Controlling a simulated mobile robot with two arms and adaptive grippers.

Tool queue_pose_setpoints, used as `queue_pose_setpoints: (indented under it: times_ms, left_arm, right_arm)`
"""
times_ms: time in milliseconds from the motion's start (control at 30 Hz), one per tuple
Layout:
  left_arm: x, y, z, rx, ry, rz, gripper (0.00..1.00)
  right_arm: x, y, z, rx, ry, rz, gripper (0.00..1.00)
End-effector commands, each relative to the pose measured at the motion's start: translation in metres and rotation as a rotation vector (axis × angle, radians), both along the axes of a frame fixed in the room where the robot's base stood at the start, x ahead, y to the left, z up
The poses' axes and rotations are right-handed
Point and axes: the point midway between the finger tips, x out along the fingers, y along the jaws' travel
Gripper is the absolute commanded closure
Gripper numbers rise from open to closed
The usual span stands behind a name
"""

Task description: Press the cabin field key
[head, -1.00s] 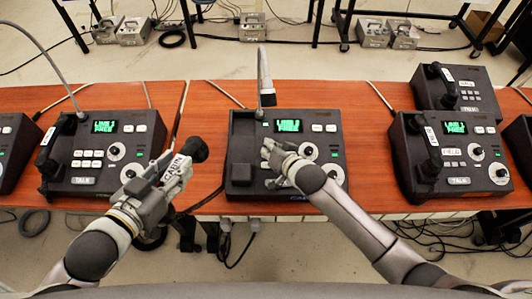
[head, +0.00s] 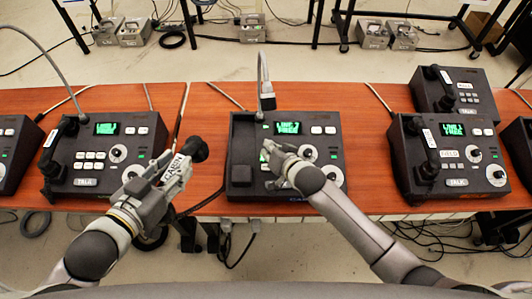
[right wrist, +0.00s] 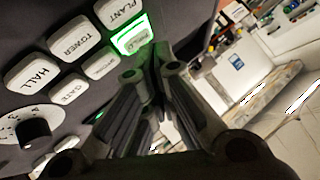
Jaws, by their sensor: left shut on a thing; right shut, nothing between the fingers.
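The cabin phone (head: 243,190) is the dark middle console on the table, with its handset cradle empty. My left gripper (head: 168,176) is shut on the black handset (head: 196,150), labelled CABIN, held left of the console. My right gripper (head: 268,150) is shut and empty over the console's key block. In the right wrist view, the field key (right wrist: 131,36) is lit green, and the closed fingertips (right wrist: 150,68) are right at its lower edge. Whether they touch it is hard to tell. Plant (right wrist: 120,12), tower (right wrist: 74,37) and hall (right wrist: 34,71) keys are pale and unlit.
A similar console (head: 100,150) with its handset in place stands on the left. Two more (head: 455,160) (head: 462,90) stand on the right. Bare orange tabletop (head: 370,180) lies between the consoles.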

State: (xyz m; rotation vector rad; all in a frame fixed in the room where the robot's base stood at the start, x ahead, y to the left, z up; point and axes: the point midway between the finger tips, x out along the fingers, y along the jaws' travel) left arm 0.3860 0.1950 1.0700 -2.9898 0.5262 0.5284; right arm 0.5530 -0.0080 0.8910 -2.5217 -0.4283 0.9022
Motion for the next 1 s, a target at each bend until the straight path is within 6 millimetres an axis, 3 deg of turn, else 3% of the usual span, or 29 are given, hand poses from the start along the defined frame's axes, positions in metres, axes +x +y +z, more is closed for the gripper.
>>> queue_pose_setpoints:
  times_ms: [267,833,1000]
  left_arm:
    - [0.0,0.0,0.002,-0.001,-0.002,0.0,0.99]
    - [0.0,0.0,0.058,-0.001,-0.002,0.0,0.99]
    - [0.0,0.0,0.066,-0.001,-0.002,0.0,0.99]
  right_arm:
    - [0.0,0.0,0.001,0.0,0.0,0.0,1.0]
    - [-0.013,0.0,0.053,0.001,0.0,-0.001,1.0]
    - [-0.015,0.0,0.059,0.0,0.001,-0.001,1.0]
